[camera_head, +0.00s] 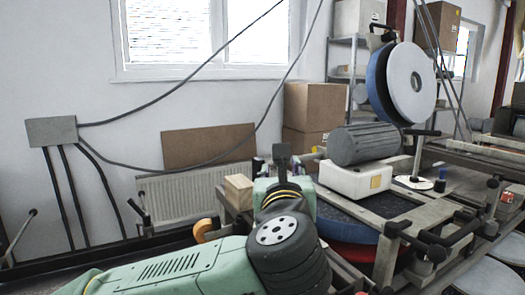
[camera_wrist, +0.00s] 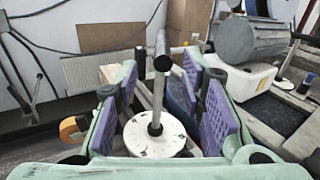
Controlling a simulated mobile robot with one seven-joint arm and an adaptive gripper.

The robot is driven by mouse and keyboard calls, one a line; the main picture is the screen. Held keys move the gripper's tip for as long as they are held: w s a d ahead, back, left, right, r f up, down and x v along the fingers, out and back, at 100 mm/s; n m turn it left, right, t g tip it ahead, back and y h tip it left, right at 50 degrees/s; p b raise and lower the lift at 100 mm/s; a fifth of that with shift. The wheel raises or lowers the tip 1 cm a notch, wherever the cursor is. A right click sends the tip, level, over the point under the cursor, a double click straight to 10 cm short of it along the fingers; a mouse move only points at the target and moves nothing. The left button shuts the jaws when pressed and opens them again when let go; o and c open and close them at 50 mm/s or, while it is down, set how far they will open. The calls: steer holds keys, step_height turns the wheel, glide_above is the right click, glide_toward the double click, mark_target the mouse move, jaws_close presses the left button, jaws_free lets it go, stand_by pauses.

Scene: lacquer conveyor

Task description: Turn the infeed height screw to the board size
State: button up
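A height screw with an upright metal rod (camera_wrist: 158,98), a dark crossbar handle (camera_wrist: 162,62) and a round white dial (camera_wrist: 153,137) with small marks stands in the middle of the wrist view. My gripper (camera_wrist: 165,95) is open, with its purple-padded fingers on either side of the rod. I see gaps between the rod and both pads. In the head view my green gripper (camera_head: 284,192) is largely hidden behind my own wrist, and so is the dial. A second, similar screw with a white dial (camera_head: 413,182) stands farther right on the machine.
A wooden block (camera_head: 238,191) and an orange round part (camera_head: 206,230) sit left of my gripper. A grey motor (camera_head: 365,144) on a white housing (camera_head: 354,181) stands to the right. Large blue and white discs (camera_head: 410,82) rise behind it. Black clamp handles (camera_head: 432,248) stick out at the right front.

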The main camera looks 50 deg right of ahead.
steer(key=p+x, duration=0.3)
steer(key=x, duration=0.7)
steer(key=shift+w+d+r, duration=0.1)
steer(key=shift+d, duration=0.15)
jaws_close()
